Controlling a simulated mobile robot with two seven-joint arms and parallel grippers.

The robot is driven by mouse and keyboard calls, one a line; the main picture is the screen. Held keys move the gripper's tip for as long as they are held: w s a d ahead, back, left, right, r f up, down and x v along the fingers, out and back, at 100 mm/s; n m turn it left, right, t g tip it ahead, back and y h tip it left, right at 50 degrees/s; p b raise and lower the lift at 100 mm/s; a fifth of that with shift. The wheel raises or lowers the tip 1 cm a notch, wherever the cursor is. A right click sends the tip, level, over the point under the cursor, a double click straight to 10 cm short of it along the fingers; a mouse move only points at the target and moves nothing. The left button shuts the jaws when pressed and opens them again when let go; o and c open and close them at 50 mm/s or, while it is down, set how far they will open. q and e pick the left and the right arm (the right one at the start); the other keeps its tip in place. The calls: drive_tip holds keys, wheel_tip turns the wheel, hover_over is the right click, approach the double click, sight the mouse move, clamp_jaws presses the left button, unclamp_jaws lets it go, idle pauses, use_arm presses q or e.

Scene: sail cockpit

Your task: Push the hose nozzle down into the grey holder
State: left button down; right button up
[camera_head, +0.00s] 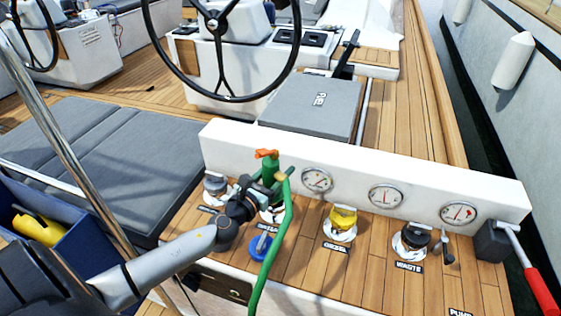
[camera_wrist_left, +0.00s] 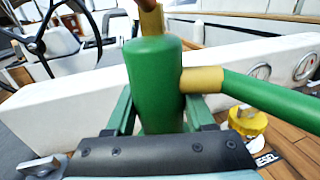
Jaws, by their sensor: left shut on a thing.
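The green hose nozzle (camera_head: 271,167), with an orange lever on top, is upright above the wooden deck panel, near the white wall. It also fills the middle of the left wrist view (camera_wrist_left: 154,85). A green hose (camera_head: 273,255) leaves its side through a tan collar (camera_wrist_left: 202,79) and runs down toward the front. My left gripper (camera_head: 264,184) is shut around the nozzle body. A pale round deck fitting (camera_head: 273,215) shows below it, partly hidden. I cannot clearly pick out the grey holder; a dark grey box (camera_head: 491,241) is at the far right. My right gripper is out of view.
A blue cap (camera_head: 260,248) is just in front of the nozzle. A grey cap (camera_head: 215,186) is left of it; yellow (camera_head: 342,219) and black (camera_head: 415,236) caps are to the right. Gauges line the white wall (camera_head: 450,187) behind. A red-handled lever (camera_head: 540,290) is at far right.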

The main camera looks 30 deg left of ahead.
sight(271, 183)
use_arm(q)
drive_tip(key=s+d+r, duration=0.1)
drive_tip(key=s, duration=0.1)
drive_tip(key=s+d+r, duration=0.1)
drive_tip(key=s, duration=0.1)
drive_tip(key=s+d+r+p, duration=0.1)
drive_tip(key=s, duration=0.2)
drive_tip(key=shift+r, duration=0.2)
drive_tip(key=shift+s+d+r, duration=0.1)
drive_tip(key=shift+s+r, duration=0.1)
drive_tip(key=shift+s, duration=0.1)
drive_tip(key=shift+s+r+p, duration=0.15)
drive_tip(key=shift+r+p, duration=0.4)
drive_tip(key=shift+p, duration=0.1)
wheel_tip(271, 183, up, 2)
drive_tip(key=shift+p, duration=1.05)
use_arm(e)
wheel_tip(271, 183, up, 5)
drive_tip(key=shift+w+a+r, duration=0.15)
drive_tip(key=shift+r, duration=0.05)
